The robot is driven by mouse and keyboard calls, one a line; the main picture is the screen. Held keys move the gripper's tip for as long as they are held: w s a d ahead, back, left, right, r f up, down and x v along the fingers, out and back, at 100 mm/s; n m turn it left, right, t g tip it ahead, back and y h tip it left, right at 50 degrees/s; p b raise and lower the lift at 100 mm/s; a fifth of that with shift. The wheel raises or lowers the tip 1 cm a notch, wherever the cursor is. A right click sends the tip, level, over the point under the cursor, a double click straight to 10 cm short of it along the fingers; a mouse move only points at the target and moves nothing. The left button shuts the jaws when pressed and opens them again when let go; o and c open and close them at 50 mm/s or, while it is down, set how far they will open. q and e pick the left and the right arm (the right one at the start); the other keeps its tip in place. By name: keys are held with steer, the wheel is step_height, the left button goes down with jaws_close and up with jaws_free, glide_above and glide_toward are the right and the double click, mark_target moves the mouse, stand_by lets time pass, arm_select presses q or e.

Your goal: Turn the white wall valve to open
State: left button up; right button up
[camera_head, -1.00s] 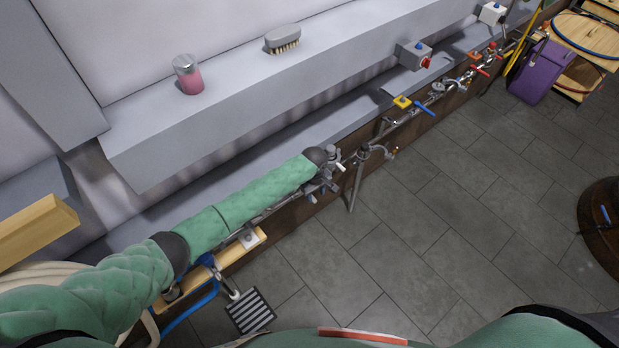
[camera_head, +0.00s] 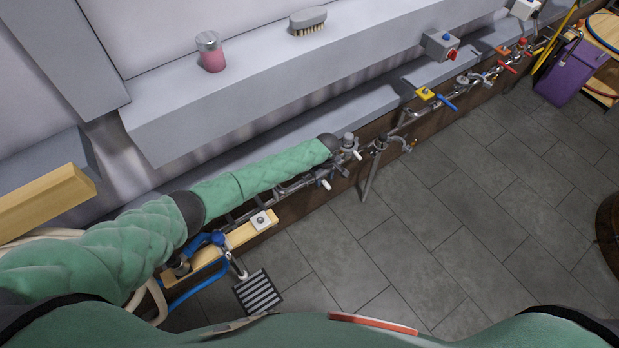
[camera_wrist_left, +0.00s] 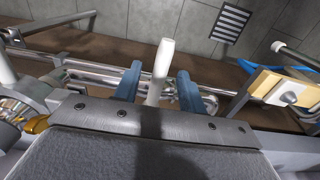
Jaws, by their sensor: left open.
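A white lever handle (camera_wrist_left: 163,65) of a valve on the wall piping stands between the two blue fingers of my left gripper (camera_wrist_left: 158,85) in the left wrist view. The fingers are apart, one on each side of the handle, with visible gaps. In the head view this white handle (camera_head: 325,184) shows just below the end of my left forearm, which hides most of the gripper. My right gripper is out of view.
Metal pipes run along the low wall. Yellow and blue valve handles (camera_head: 425,94) lie farther right. A pink jar (camera_head: 211,57) and brush (camera_head: 307,20) stand on the ledge.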

arm_select(q)
steer(key=shift+s+f+b, duration=0.1)
steer(key=shift+f+b, duration=0.6)
steer(key=shift+f, duration=0.6)
steer(key=shift+c, duration=0.4)
